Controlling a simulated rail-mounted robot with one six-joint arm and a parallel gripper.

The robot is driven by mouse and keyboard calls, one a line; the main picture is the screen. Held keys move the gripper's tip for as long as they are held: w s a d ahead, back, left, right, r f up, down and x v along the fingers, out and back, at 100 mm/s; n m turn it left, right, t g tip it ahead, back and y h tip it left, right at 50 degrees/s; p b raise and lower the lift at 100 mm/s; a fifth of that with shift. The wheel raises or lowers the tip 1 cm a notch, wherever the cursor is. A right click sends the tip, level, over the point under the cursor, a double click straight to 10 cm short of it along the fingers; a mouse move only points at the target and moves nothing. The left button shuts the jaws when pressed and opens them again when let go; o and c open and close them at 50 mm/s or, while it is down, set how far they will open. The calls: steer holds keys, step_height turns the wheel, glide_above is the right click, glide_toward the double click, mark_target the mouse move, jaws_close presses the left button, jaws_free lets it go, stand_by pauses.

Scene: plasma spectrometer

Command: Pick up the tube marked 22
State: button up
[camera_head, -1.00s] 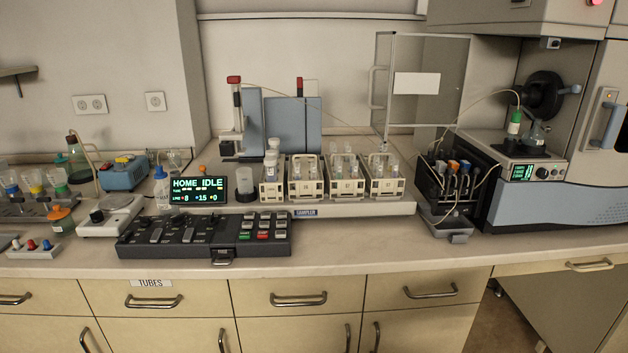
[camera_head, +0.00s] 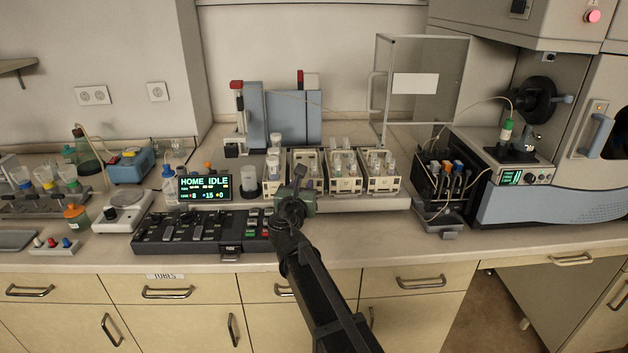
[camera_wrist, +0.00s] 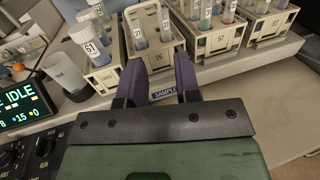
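Several tubes stand in sampler racks, but I cannot make out one marked 22. In the wrist view, a white-labelled tube (camera_wrist: 87,42) reading about 51 stands in the left rack (camera_wrist: 104,78). A rack labelled 26 (camera_wrist: 155,58) lies straight ahead, with clear tubes (camera_wrist: 165,24) in it. My gripper (camera_wrist: 160,65) is open and empty, its two purple fingers apart in front of this rack. In the head view, my gripper (camera_head: 296,198) is at the front of the racks and hides part of the left ones.
A display (camera_head: 204,188) and a black keypad (camera_head: 190,232) lie left of the racks. An empty clear beaker (camera_wrist: 66,72) stands beside the left rack. A black bottle holder (camera_head: 445,180) stands right of the racks. A glass-like panel (camera_head: 425,65) rises behind.

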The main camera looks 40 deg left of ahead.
mark_target(313, 164)
steer(key=x, duration=1.1)
steer(key=shift+w+r, duration=0.1)
steer(key=shift+w, duration=0.35)
steer(key=shift+s+d, duration=0.1)
jaws_close()
